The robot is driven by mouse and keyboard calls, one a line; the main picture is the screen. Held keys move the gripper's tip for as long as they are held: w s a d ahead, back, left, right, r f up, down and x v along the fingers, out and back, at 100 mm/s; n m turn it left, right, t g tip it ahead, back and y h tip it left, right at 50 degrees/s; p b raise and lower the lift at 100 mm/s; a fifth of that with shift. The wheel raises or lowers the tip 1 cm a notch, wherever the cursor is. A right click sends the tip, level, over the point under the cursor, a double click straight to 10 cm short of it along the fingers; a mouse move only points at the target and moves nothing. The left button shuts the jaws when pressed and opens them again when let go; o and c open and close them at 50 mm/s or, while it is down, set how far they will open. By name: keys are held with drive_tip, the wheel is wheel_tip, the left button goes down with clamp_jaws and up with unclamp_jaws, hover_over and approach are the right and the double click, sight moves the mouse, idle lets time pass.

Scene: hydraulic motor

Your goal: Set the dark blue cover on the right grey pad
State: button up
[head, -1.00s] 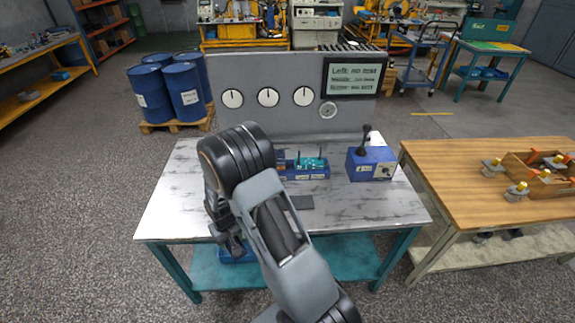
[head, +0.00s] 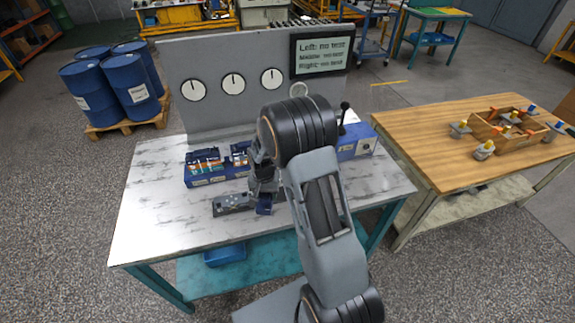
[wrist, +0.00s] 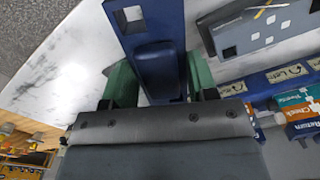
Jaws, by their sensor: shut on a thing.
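My gripper (head: 265,193) is shut on the dark blue cover (head: 264,208) above the white worktable. In the wrist view, green fingers close on both sides of the cover's raised grip (wrist: 158,70); the cover (wrist: 152,22) is a flat plate with a square opening near its far end. A grey plate (head: 232,204) lies on the table just left of the cover; a grey plate with a square cut-out also shows in the wrist view (wrist: 262,25). I cannot make out the right grey pad in the head view; my arm hides part of the tabletop.
Behind my gripper stands a blue tray (head: 205,180) with parts in it. A blue box (head: 355,143) with a black lever stands at the back right. A grey panel (head: 215,113) with dials and a screen closes the back. The table's (head: 150,225) front left is clear.

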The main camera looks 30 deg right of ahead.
drive_tip(key=w+d+r+m+b, duration=0.3)
drive_tip(key=d+r+m, duration=0.4)
drive_tip(key=m, duration=0.7)
drive_tip(key=shift+w+d+b, duration=0.35)
drive_tip(key=shift+w+d, duration=0.05)
drive_tip(key=shift+w, duration=0.2)
drive_tip(key=b, duration=0.8)
approach(281, 194)
drive_tip(key=shift+w+d+f, duration=0.1)
drive_tip(key=shift+f, duration=2.5)
drive_tip(key=shift+f+b, duration=0.55)
drive_tip(key=shift+f, duration=0.05)
drive_tip(key=o, duration=1.4)
drive_tip(key=shift+r, duration=0.1)
